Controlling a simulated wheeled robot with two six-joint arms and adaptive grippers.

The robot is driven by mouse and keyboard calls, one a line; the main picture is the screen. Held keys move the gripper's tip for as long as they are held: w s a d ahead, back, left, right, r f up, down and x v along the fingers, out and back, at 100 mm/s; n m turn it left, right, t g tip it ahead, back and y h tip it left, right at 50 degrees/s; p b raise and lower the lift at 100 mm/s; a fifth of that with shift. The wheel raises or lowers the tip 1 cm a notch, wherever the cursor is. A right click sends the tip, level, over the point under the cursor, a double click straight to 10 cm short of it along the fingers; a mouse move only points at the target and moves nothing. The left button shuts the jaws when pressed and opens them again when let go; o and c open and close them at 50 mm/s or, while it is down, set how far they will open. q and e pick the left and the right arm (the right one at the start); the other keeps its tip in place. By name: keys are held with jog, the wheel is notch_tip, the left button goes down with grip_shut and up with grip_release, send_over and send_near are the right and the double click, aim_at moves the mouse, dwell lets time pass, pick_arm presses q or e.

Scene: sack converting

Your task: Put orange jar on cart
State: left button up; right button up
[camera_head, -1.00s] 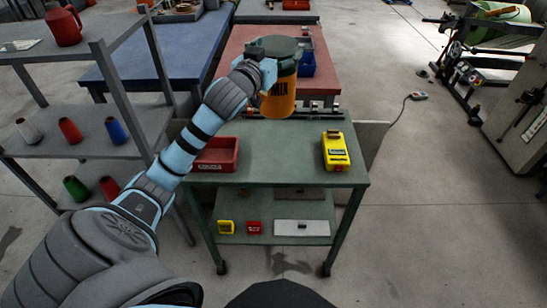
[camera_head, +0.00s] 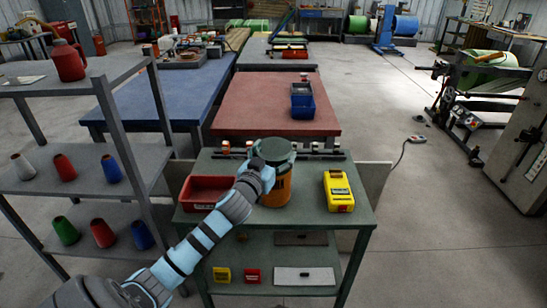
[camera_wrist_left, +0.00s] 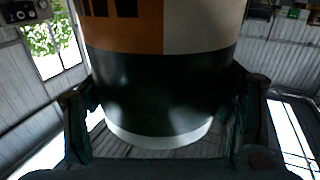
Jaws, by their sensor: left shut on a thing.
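The orange jar (camera_head: 277,187) has a dark green lid and dark lettering. In the head view it is upright over the middle of the green cart's top (camera_head: 302,207), between a red bin and a yellow box. I cannot tell whether its base touches the cart. My left gripper (camera_head: 266,170) is shut on the jar at its lid end. In the left wrist view the fingers (camera_wrist_left: 160,98) are on both sides of the jar's dark part, with the orange band (camera_wrist_left: 125,30) beyond. My right gripper is not in view.
The red bin (camera_head: 205,191) is left of the jar and the yellow box (camera_head: 338,190) is right. Small items line the cart's back edge. A grey shelf (camera_head: 85,187) with cones stands left. A red-topped table (camera_head: 262,105) is behind.

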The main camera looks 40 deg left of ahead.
pick_arm(q)
jog(key=o, duration=1.7)
jog(key=v, duration=1.2)
jog(key=shift+r, duration=0.1)
